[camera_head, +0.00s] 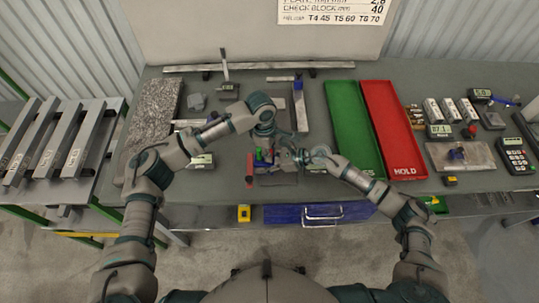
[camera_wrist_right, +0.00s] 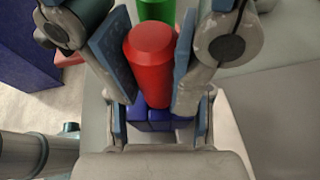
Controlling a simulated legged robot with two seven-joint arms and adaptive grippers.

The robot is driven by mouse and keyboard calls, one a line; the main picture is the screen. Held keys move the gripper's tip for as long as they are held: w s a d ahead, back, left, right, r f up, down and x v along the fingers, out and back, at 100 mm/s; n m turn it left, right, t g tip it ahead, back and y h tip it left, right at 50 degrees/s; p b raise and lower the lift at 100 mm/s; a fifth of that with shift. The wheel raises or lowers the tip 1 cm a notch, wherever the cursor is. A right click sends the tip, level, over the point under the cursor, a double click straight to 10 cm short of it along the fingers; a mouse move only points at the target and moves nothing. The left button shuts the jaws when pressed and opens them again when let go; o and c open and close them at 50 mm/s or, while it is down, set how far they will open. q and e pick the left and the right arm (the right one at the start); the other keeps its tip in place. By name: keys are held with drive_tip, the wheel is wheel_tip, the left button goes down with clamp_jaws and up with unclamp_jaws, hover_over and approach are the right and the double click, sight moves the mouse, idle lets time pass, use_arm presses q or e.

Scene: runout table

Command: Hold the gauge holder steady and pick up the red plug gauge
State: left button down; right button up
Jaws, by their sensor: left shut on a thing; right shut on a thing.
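The red plug gauge (camera_wrist_right: 148,60) stands between the two finger pads of my right gripper (camera_wrist_right: 150,70) in the right wrist view. The pads are closed on its sides. Blue blocks (camera_wrist_right: 160,118) show just below it, and a green piece (camera_wrist_right: 157,8) is beyond it. In the head view, my right gripper (camera_head: 293,157) is at the gauge holder (camera_head: 276,179) near the table's front edge. My left gripper (camera_head: 277,147) reaches down from behind and is shut at the holder; its fingertips are largely hidden.
A green tray (camera_head: 352,130) and a red tray (camera_head: 392,130) lie to the right of the holder. A red piece (camera_head: 249,169) is at its left. A blue drawer (camera_head: 285,214) is below the front edge.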

use_arm(q)
wheel_tip(320, 180, up, 10)
drive_tip(key=shift+w+r, duration=0.1)
use_arm(e)
drive_tip(key=shift+w+d+r, duration=0.1)
drive_tip(key=shift+w+r, duration=0.1)
drive_tip(key=o, duration=1.3)
use_arm(q)
drive_tip(key=shift+w, duration=0.1)
use_arm(e)
drive_tip(key=shift+o, duration=0.2)
drive_tip(key=shift+f, duration=0.15)
use_arm(q)
drive_tip(key=shift+d, duration=0.1)
use_arm(e)
drive_tip(key=v, duration=1.2)
drive_tip(key=shift+d+f, duration=0.1)
drive_tip(key=shift+s, duration=0.1)
